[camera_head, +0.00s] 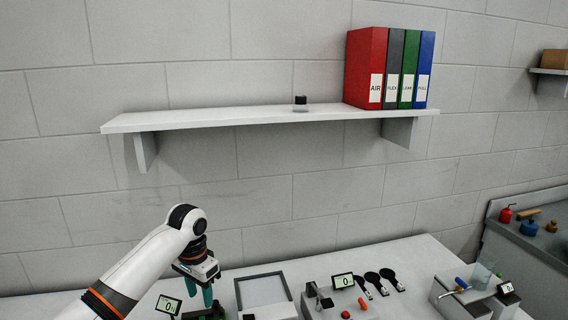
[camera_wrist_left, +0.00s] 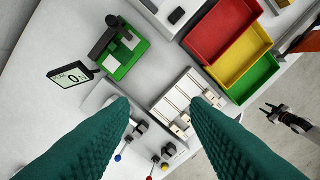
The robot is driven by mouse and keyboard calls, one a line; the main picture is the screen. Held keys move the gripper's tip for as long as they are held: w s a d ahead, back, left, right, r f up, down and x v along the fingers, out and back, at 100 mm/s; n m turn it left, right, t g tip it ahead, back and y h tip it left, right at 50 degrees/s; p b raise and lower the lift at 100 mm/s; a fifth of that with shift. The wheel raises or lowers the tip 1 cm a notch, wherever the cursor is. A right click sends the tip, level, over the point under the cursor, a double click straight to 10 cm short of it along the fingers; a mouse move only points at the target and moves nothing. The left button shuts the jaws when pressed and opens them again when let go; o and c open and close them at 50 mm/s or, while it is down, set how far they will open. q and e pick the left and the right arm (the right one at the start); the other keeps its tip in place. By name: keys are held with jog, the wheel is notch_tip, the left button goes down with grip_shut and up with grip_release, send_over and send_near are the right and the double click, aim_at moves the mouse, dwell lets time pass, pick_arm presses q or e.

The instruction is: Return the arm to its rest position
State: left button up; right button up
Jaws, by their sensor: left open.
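My left arm (camera_head: 150,262) comes in from the lower left, and its left gripper (camera_head: 207,291) points down over the workbench. In the left wrist view the two teal fingers of the left gripper (camera_wrist_left: 160,105) stand wide apart with nothing between them. Below them lie a white slotted fixture (camera_wrist_left: 178,100) and small parts with coloured knobs. My right arm cannot be made out in the head view.
A white shelf (camera_head: 210,117) on the wall holds several binders (camera_head: 376,68) and a small black cylinder (camera_head: 300,99). On the bench are a green device (camera_wrist_left: 121,52), a display (camera_wrist_left: 72,74), and red, yellow and green trays (camera_wrist_left: 237,50). A dark jaw-like device (camera_wrist_left: 290,117) is at the right edge.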

pick_arm(q)
jog(key=s+d+f+t+h, duration=0.1)
jog(key=s+d+f, duration=0.3)
jog(key=s+f, duration=0.4)
jog(key=s+d+f+h, duration=0.1)
jog(key=s+d+f, duration=0.3)
jog(key=s+f, duration=0.45)
jog(key=s+a+r+n+t+y, duration=0.15)
jog(key=s+a, duration=0.35)
jog(key=s, duration=0.5)
jog(key=s+a+r+n+t+y, duration=0.1)
jog(key=s+a+n, duration=0.25)
jog(key=s, duration=0.65)
notch_tip(320, 180, down, 33)
jog(key=s+g+b, duration=0.1)
jog(key=g+b, duration=0.1)
jog(key=b, duration=0.4)
jog(key=s+a+f+b, duration=0.1)
jog(key=s+f+b, duration=0.1)
jog(key=s+f, duration=0.6)
jog(key=s+a+f+b, duration=0.2)
jog(key=s+f, duration=0.6)
jog(key=f, duration=0.3)
jog(key=shift+s+a+f+m+g, duration=0.15)
jog(key=shift+a+f+m+g, duration=0.1)
jog(key=shift+f+m+g, duration=0.15)
pick_arm(e)
notch_tip(320, 180, down, 10)
jog(key=shift+w, duration=0.4)
